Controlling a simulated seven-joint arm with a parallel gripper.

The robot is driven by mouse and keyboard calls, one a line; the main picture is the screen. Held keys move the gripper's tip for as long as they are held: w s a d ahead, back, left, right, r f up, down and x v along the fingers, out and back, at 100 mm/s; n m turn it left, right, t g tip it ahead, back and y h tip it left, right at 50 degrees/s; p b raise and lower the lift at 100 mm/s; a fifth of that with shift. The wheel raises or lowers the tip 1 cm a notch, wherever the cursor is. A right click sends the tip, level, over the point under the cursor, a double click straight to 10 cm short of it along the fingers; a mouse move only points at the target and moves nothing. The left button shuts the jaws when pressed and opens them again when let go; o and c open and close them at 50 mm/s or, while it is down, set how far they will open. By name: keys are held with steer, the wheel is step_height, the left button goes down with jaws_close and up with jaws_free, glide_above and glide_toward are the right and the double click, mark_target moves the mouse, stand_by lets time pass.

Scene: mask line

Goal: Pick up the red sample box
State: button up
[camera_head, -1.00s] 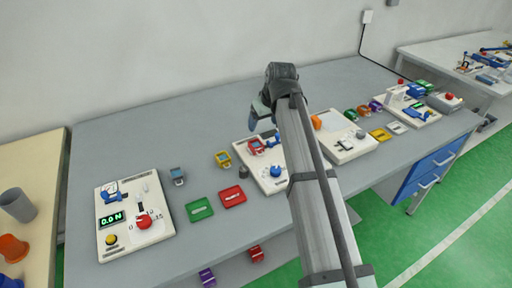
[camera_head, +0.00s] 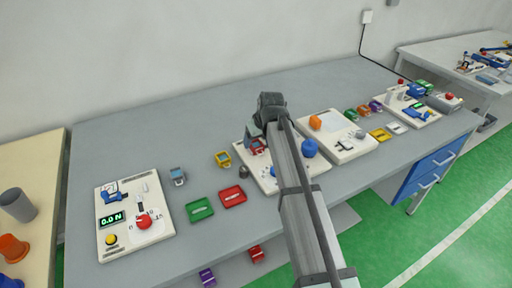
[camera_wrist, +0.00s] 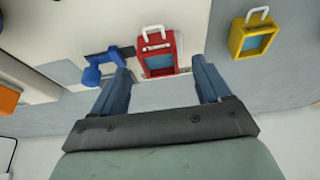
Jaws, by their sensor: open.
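The red sample box (camera_wrist: 154,44), with a white handle and a bluish window, stands on a white board in the wrist view. In the head view the red box (camera_head: 257,147) shows just below my gripper (camera_head: 252,133), partly hidden by it. In the wrist view my gripper (camera_wrist: 162,75) is open, with its two blue fingers apart. The red box lies beyond the fingertips and between them in the picture. Nothing is held. I cannot tell whether either finger touches the box.
A blue fixture (camera_wrist: 98,68) stands close left of the box. A yellow box (camera_wrist: 252,38) is to the right. A green tray (camera_head: 200,209) and a red tray (camera_head: 232,197) lie nearer the front. The grey table (camera_head: 130,145) is clear toward the wall.

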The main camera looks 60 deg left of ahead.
steer(key=shift+x, duration=1.05)
steer(key=shift+c, duration=0.2)
steer(key=shift+r, duration=0.1)
steer(key=c, duration=1.2)
